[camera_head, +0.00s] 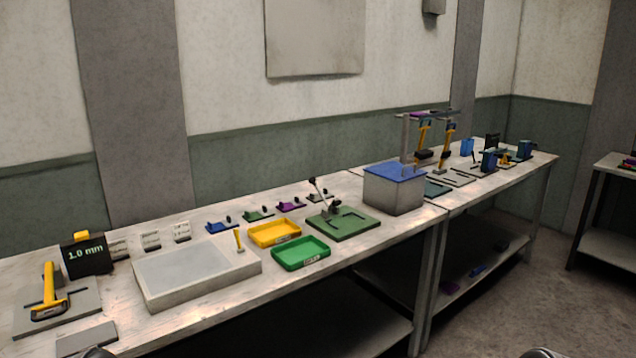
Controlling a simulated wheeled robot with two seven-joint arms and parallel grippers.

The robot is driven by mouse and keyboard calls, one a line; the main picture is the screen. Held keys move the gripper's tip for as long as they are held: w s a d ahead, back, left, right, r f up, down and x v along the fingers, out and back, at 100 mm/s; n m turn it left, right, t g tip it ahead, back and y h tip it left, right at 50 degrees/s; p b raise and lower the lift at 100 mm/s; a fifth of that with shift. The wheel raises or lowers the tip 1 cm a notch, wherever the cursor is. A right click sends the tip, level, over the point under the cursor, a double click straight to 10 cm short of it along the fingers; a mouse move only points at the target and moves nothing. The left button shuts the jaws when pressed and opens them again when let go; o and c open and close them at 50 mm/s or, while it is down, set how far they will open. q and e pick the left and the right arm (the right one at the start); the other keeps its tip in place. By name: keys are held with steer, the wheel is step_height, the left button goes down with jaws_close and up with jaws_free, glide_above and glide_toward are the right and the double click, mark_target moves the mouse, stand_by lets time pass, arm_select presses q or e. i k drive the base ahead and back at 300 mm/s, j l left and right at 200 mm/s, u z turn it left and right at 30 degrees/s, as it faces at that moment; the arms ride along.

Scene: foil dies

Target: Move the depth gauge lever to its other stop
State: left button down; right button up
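A grey plate (84,302) at the left end of the bench carries a yellow-handled device (49,291) with an upright handle. A black display block (86,258) reading "1.0 mm" stands behind it, with a yellow piece on top. Only small rounded parts of me show at the bottom edge; neither gripper's fingers are in view.
Small coloured pieces stand behind. A blue-topped box (404,200) stands at the bench joint. More tools crowd the far bench.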

mark_target(50, 301)
steer(key=u, duration=1.25)
